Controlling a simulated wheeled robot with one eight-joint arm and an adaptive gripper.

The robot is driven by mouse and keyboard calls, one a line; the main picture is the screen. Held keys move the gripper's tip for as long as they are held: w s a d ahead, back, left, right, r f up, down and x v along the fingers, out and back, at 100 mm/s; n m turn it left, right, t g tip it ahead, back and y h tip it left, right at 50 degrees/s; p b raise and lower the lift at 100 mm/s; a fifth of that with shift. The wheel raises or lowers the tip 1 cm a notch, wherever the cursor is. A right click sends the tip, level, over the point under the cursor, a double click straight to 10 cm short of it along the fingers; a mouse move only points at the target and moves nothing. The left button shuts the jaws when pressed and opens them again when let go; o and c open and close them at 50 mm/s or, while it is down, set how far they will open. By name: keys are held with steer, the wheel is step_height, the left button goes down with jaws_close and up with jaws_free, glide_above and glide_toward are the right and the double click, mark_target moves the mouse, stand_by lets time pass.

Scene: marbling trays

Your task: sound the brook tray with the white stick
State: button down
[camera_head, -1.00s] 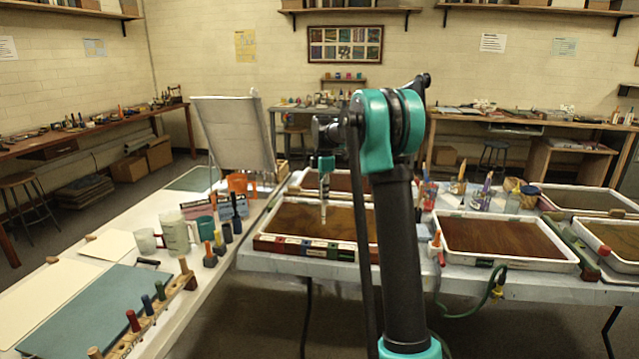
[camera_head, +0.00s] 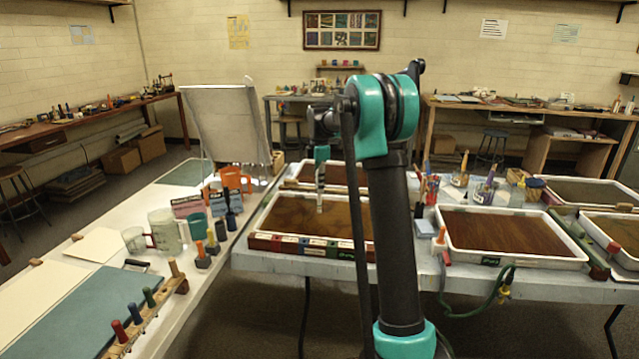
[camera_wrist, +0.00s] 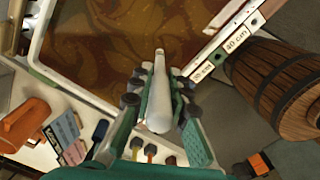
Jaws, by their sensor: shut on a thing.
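My gripper (camera_head: 320,166) is shut on a white stick (camera_head: 320,200) and holds it pointing down over the middle-left front tray (camera_head: 262,242). In the wrist view the stick (camera_wrist: 159,100) lies between the two fingers, its far end over brown, swirled liquid (camera_wrist: 120,40). Whether the tip touches the liquid cannot be told. The tray has a white rim and coloured tags along its front. The wrist view shows its labelled rim (camera_wrist: 221,50), marked 20 cm and 40 cm. I cannot read which tray is named brook.
Another brown tray (camera_head: 515,262) stands to the right, with more trays behind and beside it. The left table carries mugs (camera_head: 166,232), an orange jug (camera_head: 232,178), a peg rack (camera_head: 150,315) and sheets. A wooden barrel (camera_wrist: 280,85) shows close by in the wrist view.

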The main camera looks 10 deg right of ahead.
mark_target(320, 212)
steer(key=shift+f, duration=4.3)
steer(key=shift+f, duration=0.7)
steer(key=shift+r, duration=6.5)
